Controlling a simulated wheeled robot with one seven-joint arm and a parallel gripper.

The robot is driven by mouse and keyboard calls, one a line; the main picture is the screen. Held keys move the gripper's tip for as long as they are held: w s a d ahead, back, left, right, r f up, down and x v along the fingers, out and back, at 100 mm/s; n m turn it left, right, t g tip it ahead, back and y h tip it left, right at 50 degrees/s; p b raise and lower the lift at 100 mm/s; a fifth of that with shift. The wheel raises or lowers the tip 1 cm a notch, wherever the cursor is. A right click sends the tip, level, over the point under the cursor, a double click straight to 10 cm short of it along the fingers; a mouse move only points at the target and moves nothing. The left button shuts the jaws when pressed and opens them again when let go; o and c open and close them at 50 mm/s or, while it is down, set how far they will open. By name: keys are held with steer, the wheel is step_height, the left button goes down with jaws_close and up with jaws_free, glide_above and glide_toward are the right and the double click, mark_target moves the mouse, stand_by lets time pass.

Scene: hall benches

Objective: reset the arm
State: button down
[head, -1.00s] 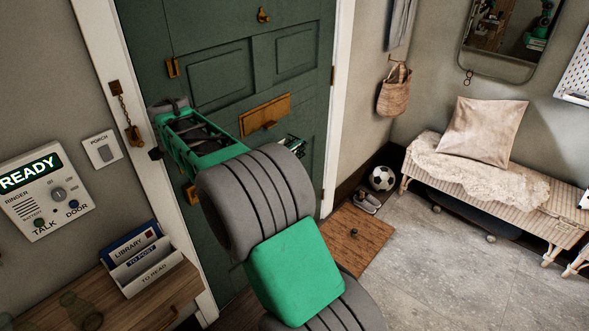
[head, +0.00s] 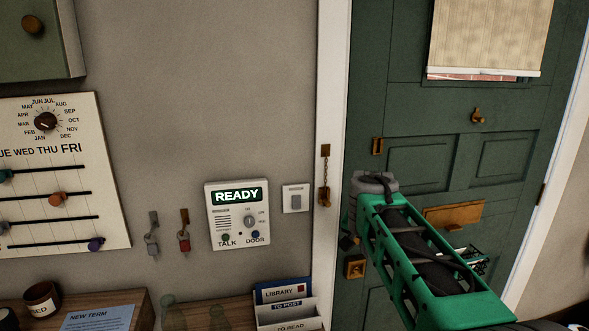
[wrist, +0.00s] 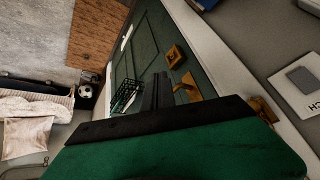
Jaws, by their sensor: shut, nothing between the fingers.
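My gripper (wrist: 157,92) shows in the wrist view as two dark fingers closed together with nothing between them. They point toward the green door (wrist: 148,45), close beside a brass lever (wrist: 187,86) in the picture. I cannot tell whether they touch it. In the head view my green and grey arm reaches up from the lower right in front of the green door (head: 410,155). The fingers cannot be made out there.
The intercom (head: 238,215) reads READY, left of the door frame. A letter rack (head: 287,312) stands on a wooden shelf below. A wire basket (head: 472,258) hangs under the brass letter plate (head: 453,215). The wrist view shows a doormat (wrist: 97,27) and a ball (wrist: 85,91).

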steer(key=s+a+f+n+g+y, duration=0.1)
steer(key=s+a+f+n+g, duration=0.15)
steer(key=s+f, duration=0.4)
steer(key=s+a+f+n+g, duration=0.1)
steer(key=s+f+n, duration=0.3)
steer(key=s+f, duration=0.25)
steer(key=s+a+f+y, duration=0.1)
steer(key=s+a+f, duration=0.1)
steer(key=s, duration=1.1)
step_height(320, 180, up, 4)
steer(key=shift+w+f+n+t, duration=0.15)
steer(key=shift+f+n+t, duration=0.1)
steer(key=shift+t, duration=0.4)
